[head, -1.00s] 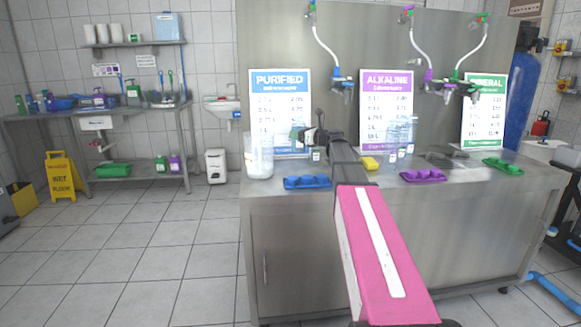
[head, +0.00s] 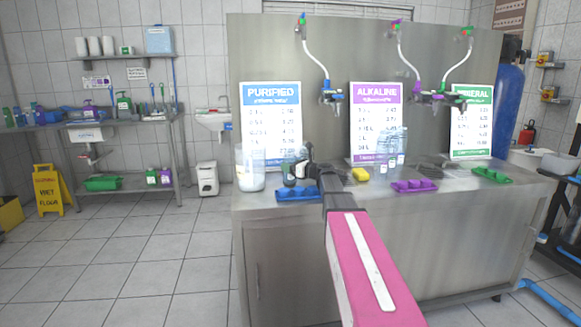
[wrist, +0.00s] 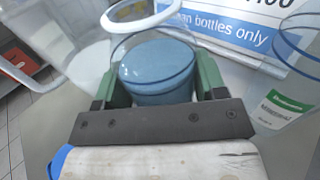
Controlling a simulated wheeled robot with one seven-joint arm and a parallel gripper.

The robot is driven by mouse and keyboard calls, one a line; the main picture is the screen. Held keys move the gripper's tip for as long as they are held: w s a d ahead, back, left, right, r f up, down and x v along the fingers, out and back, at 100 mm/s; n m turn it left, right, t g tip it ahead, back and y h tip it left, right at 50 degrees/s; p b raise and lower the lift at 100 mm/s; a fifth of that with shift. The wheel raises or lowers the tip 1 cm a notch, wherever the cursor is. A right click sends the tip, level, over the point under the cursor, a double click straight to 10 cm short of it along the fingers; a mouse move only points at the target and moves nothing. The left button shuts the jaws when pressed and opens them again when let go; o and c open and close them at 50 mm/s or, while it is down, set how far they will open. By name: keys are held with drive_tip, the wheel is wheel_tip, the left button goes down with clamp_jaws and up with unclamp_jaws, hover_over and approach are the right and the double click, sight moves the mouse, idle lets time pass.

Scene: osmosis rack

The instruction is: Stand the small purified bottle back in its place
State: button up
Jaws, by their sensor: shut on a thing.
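My gripper (head: 297,172) is over the left part of the steel counter, just behind the blue tray (head: 298,195). In the wrist view its green fingers (wrist: 155,88) are shut on the sides of a small clear bottle (wrist: 157,72) with bluish contents. The bottle looks roughly upright from above; its lower part is hidden by the gripper. In the head view it is small and partly hidden by my arm. I cannot tell whether its base touches the counter. The PURIFIED sign (head: 270,118) stands behind it.
A clear tub with white contents (head: 250,170) stands close on the left. Right of the gripper are a yellow sponge (head: 360,175), clear bottles (head: 391,150), a purple tray (head: 413,186) and a green tray (head: 491,175). A green-labelled clear container (wrist: 285,108) is near the gripper.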

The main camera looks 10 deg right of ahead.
drive_tip(key=shift+f, duration=0.1)
drive_tip(key=o, duration=1.2)
drive_tip(key=shift+s+d, duration=0.15)
drive_tip(key=v, duration=1.1)
drive_tip(key=shift+s+d, duration=0.2)
